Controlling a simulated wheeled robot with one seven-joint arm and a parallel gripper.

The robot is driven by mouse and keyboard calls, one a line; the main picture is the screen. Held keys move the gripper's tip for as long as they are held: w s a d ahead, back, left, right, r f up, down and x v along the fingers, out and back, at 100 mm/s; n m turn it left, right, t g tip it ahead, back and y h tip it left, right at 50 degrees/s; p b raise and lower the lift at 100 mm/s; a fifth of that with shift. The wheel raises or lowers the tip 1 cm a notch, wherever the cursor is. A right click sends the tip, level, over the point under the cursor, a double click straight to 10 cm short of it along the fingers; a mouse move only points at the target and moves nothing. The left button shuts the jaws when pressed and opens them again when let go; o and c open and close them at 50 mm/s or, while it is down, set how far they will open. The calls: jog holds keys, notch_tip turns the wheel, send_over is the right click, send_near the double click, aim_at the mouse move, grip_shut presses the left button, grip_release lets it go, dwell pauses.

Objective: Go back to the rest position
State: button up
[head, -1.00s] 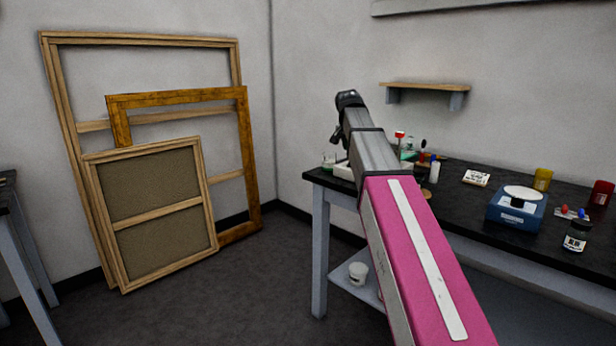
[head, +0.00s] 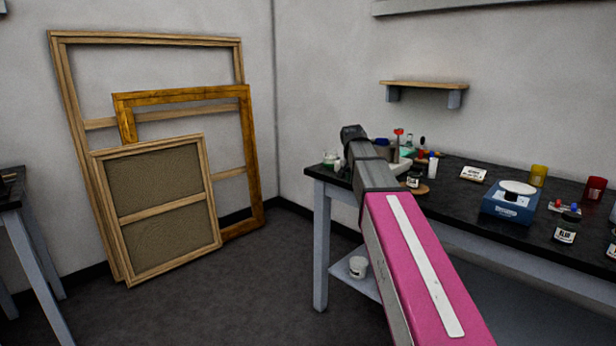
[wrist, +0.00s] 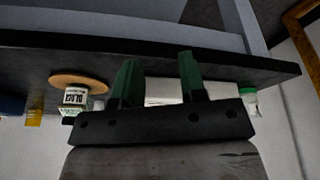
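My gripper (wrist: 158,82) shows in the wrist view with two green fingers standing apart. Nothing is seen held between them. In that view the bench appears upside down, and a white tray (wrist: 170,92) lies beyond the fingers. In the head view my pink and grey arm reaches over the left part of the dark bench (head: 452,197). The gripper itself is hidden behind the arm there.
A labelled jar (head: 414,180) stands on a round wooden disc (head: 420,189) close to the arm. A blue scale (head: 508,207), a yellow pot (head: 538,175) and a red pot (head: 594,188) stand further right. Wooden frames (head: 206,190) lean on the left wall. Floor between is clear.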

jog(key=s+f+n+g, duration=0.1)
jog(key=s+f, duration=0.7)
jog(key=f, duration=0.3)
jog(key=s+d+f+n+g+y, duration=0.1)
jog(key=s+f+n, duration=0.1)
jog(key=s+f, duration=0.7)
jog(key=s+f+n+g, duration=0.1)
jog(key=s+f, duration=0.7)
jog(key=f, duration=0.7)
jog(key=shift+s+d+n+y, duration=0.2)
jog(key=shift+d+n+y, duration=0.1)
jog(key=shift+y, duration=0.1)
